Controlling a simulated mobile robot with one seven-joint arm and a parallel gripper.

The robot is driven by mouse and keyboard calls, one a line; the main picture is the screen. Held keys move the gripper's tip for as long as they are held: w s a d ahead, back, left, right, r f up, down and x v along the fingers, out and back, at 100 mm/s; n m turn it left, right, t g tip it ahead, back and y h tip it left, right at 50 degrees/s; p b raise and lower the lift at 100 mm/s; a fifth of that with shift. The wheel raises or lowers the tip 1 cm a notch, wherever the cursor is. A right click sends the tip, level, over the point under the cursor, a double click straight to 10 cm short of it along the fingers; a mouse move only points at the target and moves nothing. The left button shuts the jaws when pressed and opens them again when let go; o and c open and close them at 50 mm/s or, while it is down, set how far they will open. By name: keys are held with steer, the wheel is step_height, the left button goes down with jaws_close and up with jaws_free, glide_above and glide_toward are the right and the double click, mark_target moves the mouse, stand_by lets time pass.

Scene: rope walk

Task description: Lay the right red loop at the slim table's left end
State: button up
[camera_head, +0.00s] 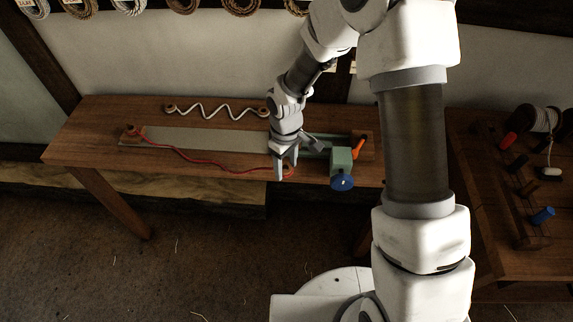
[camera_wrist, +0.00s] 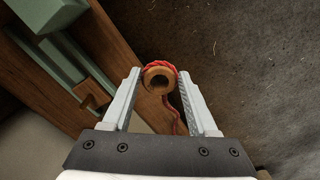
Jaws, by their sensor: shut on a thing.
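The slim table (camera_head: 85,140) is a long brown wooden bench along the wall, its left end bare at the front. A red rope (camera_head: 200,160) runs along it from the left red loop (camera_head: 131,131), around a wooden eye, to the right one. My gripper (camera_head: 284,172) is over the table's front edge, right of the middle. In the wrist view, my gripper (camera_wrist: 160,78) is shut on the right red loop (camera_wrist: 158,67), a wooden ring wrapped in red rope. The red rope trails down between the fingers.
A pale strip (camera_head: 190,139) lies along the table. A white zigzag rope (camera_head: 215,110) lies behind it. A green vice (camera_head: 341,160) with a blue knob (camera_head: 342,182) stands right of my gripper. Another table (camera_head: 480,200) with coloured handles is at the right.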

steer(key=shift+s+r, duration=0.15)
steer(key=shift+r, duration=0.1)
steer(key=w+a+b, duration=0.1)
steer(key=w+a, duration=0.2)
steer(key=a, duration=0.8)
steer(key=w+a+b, duration=0.2)
steer(key=w+a, duration=0.1)
steer(key=a, duration=0.9)
steer(key=shift+w, duration=0.2)
